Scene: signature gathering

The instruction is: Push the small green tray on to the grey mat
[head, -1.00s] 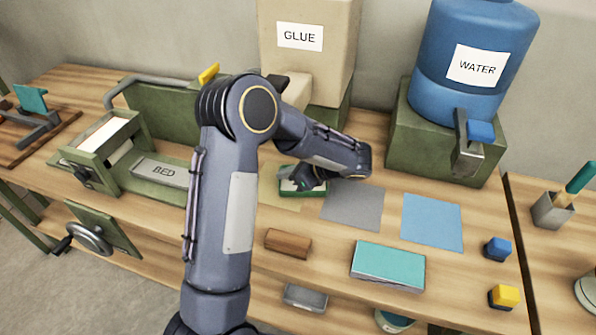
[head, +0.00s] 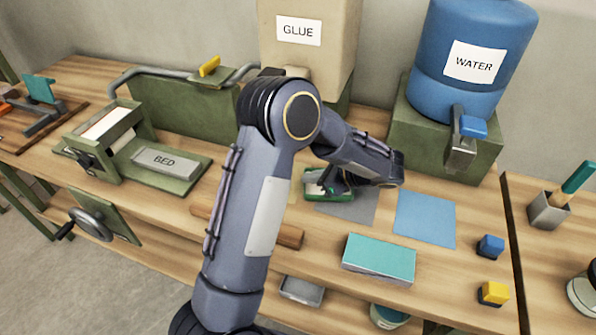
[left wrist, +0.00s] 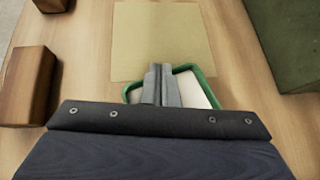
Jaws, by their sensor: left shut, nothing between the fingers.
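The small green tray (head: 309,190) has a green rim and a pale inside. In the head view it overlaps the far left part of the grey mat (head: 352,211); my forearm hides part of both. My left gripper (head: 327,187) is shut and empty, with its fingertips low at the tray. In the left wrist view the shut fingers (left wrist: 161,72) cross the tray's area, and the tray's green rim (left wrist: 209,84) shows on both sides of them. Whether the fingers touch the rim, I cannot tell. My right gripper is not in view.
A tan mat (left wrist: 165,40) lies beside the tray. A brown wooden piece (head: 290,236) and a teal-topped block (head: 379,256) are nearer the front. A blue mat (head: 426,218) lies right of the grey one. The green water stand (head: 415,141) is behind.

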